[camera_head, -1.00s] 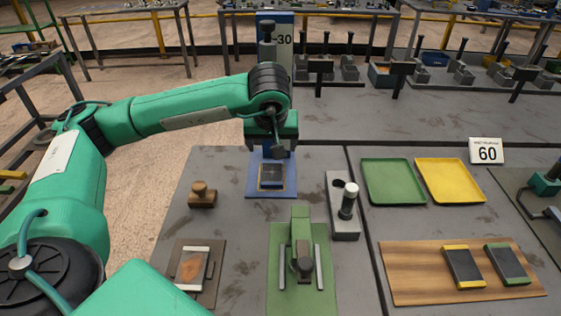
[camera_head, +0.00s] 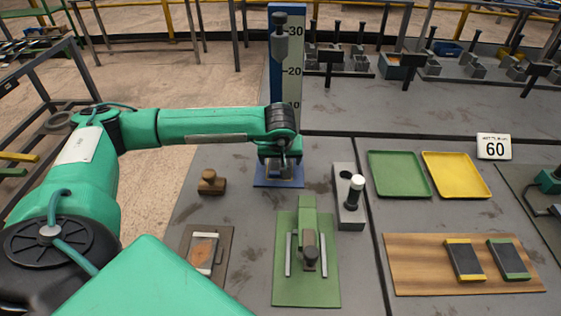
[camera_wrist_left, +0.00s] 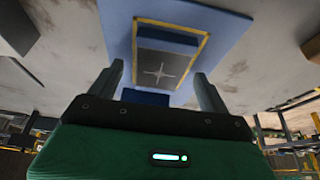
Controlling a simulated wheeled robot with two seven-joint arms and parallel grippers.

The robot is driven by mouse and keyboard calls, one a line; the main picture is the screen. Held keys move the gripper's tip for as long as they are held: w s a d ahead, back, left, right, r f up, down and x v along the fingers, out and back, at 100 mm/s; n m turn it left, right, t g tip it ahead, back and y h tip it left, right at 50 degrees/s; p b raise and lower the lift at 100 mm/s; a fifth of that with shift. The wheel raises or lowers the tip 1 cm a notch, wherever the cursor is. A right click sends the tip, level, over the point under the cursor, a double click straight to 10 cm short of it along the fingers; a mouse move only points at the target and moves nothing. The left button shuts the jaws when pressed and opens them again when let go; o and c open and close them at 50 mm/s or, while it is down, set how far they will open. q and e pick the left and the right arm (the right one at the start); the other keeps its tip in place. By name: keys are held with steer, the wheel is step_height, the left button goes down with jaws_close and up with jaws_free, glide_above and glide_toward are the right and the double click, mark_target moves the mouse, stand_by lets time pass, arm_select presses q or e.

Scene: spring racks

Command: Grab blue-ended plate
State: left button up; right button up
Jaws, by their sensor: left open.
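The blue-ended plate (camera_wrist_left: 160,68) is dark, with blue at both ends and a pale cross on its face. In the left wrist view it lies inside a yellow outline on the blue base (camera_wrist_left: 225,22) of the height gauge (camera_head: 287,60). My left gripper (camera_wrist_left: 158,74) is open, with one finger on each side of the plate and visible gaps beside it. In the head view my left gripper (camera_head: 278,172) is low over the blue base (camera_head: 277,186) and hides most of the plate. My right gripper is not in view.
A wooden stamp-like block (camera_head: 211,182) stands left of the base, and a grey block with a white-topped pin (camera_head: 354,187) stands right. A green fixture (camera_head: 305,290) is in front. Green (camera_head: 375,165) and yellow (camera_head: 430,167) trays and a wooden board (camera_head: 410,280) lie farther right.

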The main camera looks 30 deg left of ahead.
arm_select(q)
steer(key=shift+f, duration=0.25)
steer(key=c, duration=1.3)
steer(key=shift+w+a+r, duration=0.1)
steer(key=shift+r, duration=0.1)
steer(key=c, duration=0.4)
